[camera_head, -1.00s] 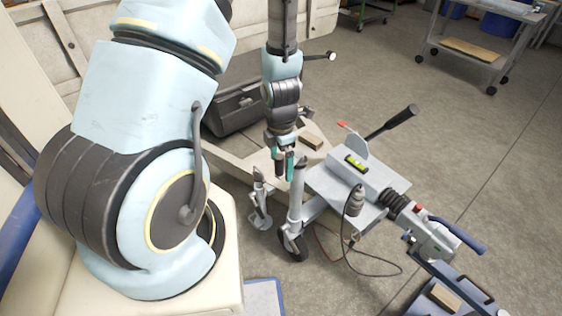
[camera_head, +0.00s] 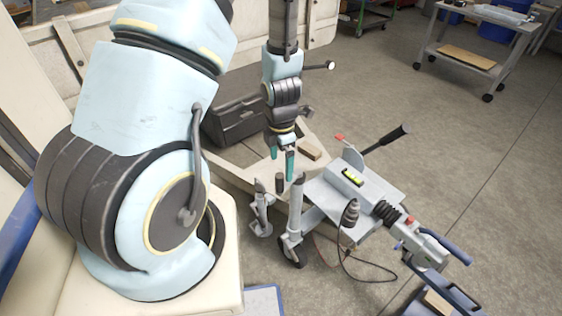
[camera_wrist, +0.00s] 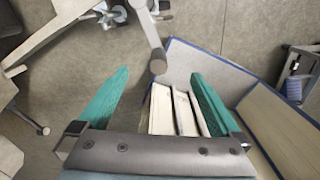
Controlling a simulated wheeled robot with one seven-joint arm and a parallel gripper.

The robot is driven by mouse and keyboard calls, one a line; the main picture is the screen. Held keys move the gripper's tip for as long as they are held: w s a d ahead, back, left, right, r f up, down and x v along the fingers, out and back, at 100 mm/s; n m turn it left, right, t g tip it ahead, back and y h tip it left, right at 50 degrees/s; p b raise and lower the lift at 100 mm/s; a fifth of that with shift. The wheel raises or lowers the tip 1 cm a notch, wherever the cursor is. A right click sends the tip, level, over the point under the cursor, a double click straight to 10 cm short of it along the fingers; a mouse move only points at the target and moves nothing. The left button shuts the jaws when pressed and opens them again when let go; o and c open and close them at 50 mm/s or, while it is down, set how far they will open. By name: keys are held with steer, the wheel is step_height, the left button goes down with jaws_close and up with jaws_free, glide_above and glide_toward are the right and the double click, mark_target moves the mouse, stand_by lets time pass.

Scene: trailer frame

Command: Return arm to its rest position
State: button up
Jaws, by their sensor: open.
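My gripper (camera_head: 281,163) hangs pointing down from my arm over the trailer frame (camera_head: 234,172), its two teal fingers apart. A dark cylindrical piece (camera_head: 279,183) stands below the fingertips, close to a grey post (camera_head: 295,215) with a wheel at its foot. In the wrist view my gripper (camera_wrist: 160,78) is open with both teal fingers showing. Nothing is held between them. The rounded end of a grey post (camera_wrist: 157,62) shows between and beyond the fingertips.
A dark toolbox (camera_head: 232,122) stands left.

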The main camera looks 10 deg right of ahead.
stand_by(0.4)
steer(key=a+r+m+b, duration=0.1)
steer(key=a+r+m, duration=0.7)
steer(key=r+m, duration=0.2)
steer(key=s+a+r+m+t+b, duration=0.1)
steer(key=a+r+m, duration=0.7)
steer(key=r+m, duration=0.2)
steer(key=m, duration=0.2)
steer(key=shift+s+m+t, duration=0.25)
steer(key=shift+m+t, duration=0.05)
steer(key=shift+b, duration=0.3)
